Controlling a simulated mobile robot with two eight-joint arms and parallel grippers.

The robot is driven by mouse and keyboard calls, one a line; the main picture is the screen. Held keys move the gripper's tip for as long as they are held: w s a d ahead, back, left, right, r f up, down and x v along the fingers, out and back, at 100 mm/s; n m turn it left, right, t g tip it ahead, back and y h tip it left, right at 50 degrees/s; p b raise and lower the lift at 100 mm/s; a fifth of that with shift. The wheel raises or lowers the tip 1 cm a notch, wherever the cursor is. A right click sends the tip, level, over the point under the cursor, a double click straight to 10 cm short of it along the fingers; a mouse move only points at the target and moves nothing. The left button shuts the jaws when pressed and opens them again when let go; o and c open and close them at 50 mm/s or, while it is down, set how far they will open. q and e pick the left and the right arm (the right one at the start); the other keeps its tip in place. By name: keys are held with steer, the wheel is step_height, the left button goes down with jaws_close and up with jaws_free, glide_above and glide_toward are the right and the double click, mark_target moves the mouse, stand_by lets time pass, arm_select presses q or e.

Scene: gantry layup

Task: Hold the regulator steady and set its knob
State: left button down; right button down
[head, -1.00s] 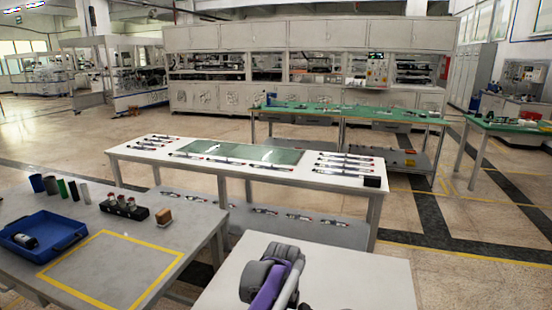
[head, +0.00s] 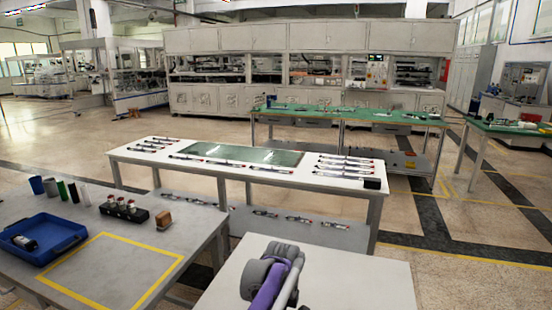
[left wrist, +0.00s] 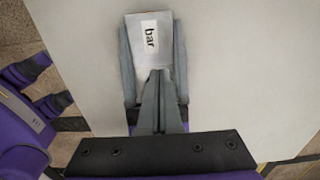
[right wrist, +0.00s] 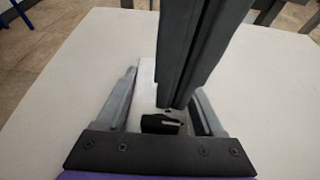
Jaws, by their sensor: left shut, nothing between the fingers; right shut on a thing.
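The regulator is a pale block (left wrist: 138,22) marked "bar" in the left wrist view, low over a light table top. My right gripper (right wrist: 165,90) is shut on it, one finger along each side. The knob (right wrist: 160,125), dark with a white mark, shows near the right gripper's palm in the right wrist view. My left gripper (left wrist: 160,73) is shut and empty, its fingertips over the regulator; in the right wrist view they come down from above near the knob. I cannot tell whether they touch it. The regulator and both gripper tips are not visible in the head view.
The light table top (head: 360,275) around the regulator looks clear. To the left, a grey table (head: 205,235) carries a blue tray (head: 75,240), several cylinders, a black holder (head: 125,215) and a yellow-taped rectangle. A long white table (head: 135,157) stands beyond.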

steer(key=shift+f, duration=0.1)
arm_select(q)
step_height(320, 180, up, 6)
stand_by(0.4)
steer(key=shift+a, duration=0.1)
steer(key=shift+w, duration=0.1)
arm_select(e)
jaws_free()
